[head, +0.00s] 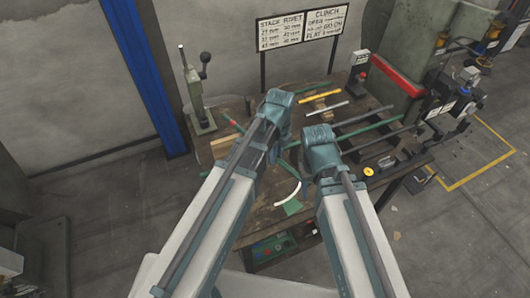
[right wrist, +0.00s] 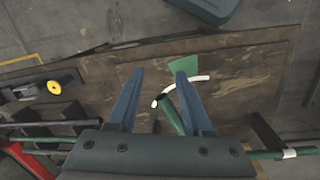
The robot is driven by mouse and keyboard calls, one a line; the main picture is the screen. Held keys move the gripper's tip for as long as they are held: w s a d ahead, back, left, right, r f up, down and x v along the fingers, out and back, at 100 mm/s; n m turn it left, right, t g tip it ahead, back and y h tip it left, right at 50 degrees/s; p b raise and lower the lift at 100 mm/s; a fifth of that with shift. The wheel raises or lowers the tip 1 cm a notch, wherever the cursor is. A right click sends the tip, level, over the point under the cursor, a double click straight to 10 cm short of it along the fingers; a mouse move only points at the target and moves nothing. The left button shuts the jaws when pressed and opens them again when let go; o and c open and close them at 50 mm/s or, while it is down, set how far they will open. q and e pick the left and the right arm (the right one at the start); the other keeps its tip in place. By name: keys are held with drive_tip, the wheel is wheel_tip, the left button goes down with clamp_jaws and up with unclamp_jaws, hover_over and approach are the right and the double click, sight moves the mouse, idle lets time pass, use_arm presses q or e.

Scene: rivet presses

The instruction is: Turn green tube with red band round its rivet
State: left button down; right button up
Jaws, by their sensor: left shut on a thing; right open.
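A white curved strip (head: 289,195) and a green patch (head: 293,207) lie on the bench. The rivet is not clearly visible.
The wooden bench (head: 262,212) also carries several green and dark bars (head: 372,128) at the right, a yellow bar (head: 318,95), and a lever press (head: 198,100) at the back left. A yellow roll (right wrist: 54,87) sits near the bench edge.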

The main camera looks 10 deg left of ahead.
use_arm(q)
drive_tip(key=shift+s+a+m, duration=0.3)
drive_tip(key=shift+m, duration=0.7)
drive_tip(key=c, duration=0.6)
unclamp_jaws()
drive_tip(key=shift+r, duration=0.1)
wheel_tip(320, 180, up, 14)
drive_tip(key=p, duration=1.3)
drive_tip(key=shift+w+d+p, duration=0.1)
drive_tip(key=shift+d+p, duration=0.05)
drive_tip(key=shift+p, duration=0.25)
drive_tip(key=shift+f, duration=0.2)
